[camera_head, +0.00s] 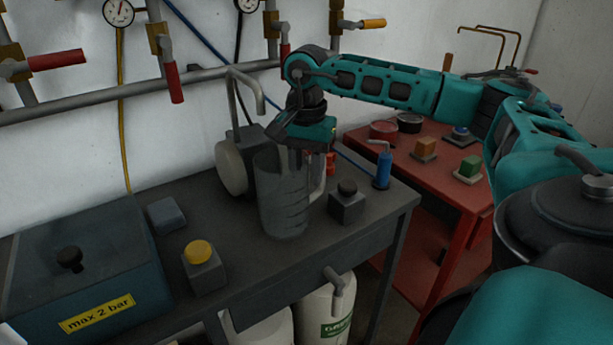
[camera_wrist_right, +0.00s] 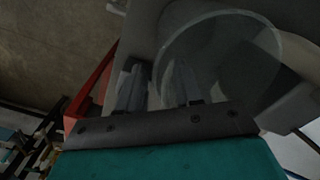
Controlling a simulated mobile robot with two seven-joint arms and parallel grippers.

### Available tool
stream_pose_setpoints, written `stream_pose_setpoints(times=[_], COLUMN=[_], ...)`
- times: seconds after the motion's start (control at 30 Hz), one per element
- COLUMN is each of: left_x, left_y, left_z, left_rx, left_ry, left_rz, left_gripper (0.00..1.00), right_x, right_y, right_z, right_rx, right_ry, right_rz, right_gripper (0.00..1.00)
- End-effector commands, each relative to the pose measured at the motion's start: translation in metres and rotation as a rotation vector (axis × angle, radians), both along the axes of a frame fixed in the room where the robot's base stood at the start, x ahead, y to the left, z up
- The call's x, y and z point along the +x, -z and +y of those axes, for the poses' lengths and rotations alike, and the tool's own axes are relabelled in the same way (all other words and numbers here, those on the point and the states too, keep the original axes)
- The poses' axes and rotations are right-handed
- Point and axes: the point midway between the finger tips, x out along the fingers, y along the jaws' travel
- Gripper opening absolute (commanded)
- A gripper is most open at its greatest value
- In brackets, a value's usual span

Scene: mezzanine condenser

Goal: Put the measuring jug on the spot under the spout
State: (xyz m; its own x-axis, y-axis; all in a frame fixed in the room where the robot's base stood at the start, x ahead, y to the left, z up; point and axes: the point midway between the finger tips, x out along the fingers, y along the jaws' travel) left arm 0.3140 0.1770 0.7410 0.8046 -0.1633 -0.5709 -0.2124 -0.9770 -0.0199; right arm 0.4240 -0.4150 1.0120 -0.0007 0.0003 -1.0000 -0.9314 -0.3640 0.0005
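The measuring jug (camera_head: 283,205) is a tall clear vessel, upright at the middle of the dark bench. I cannot tell whether its base touches the bench. The bent grey spout (camera_head: 252,82) rises behind it, with its tip up and left of the jug's rim in the head view. The marked spot under the spout cannot be made out. My right gripper (camera_head: 310,152) points down at the jug's right rim, by its pale handle (camera_head: 318,178). In the wrist view its fingers (camera_wrist_right: 157,85) are slightly apart and overlap the jug's round rim (camera_wrist_right: 222,62); their grip is unclear. My left gripper is out of view.
Around the jug stand a grey round-faced device (camera_head: 231,168), a black-knobbed block (camera_head: 347,203) and a yellow-buttoned block (camera_head: 203,266). A blue bottle (camera_head: 382,168) stands at right. A large box (camera_head: 85,265) fills the bench's left. A red table (camera_head: 425,180) stands beyond.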

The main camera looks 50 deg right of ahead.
Motion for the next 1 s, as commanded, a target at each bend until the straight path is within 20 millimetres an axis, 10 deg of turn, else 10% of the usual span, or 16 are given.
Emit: stream_pose_setpoints(times=[0.5,1.0], left_x=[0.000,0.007], left_y=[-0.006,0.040], left_z=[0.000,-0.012], left_rx=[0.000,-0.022], left_ry=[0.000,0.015], left_rz=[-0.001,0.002], left_gripper=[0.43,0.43], right_x=[0.000,-0.048], right_y=[-0.093,-0.075], right_z=[0.001,-0.047], right_rx=[-0.001,-0.113], right_ry=[-0.002,-0.019], right_rz=[-0.001,-0.251], right_gripper=[0.37,0.37])
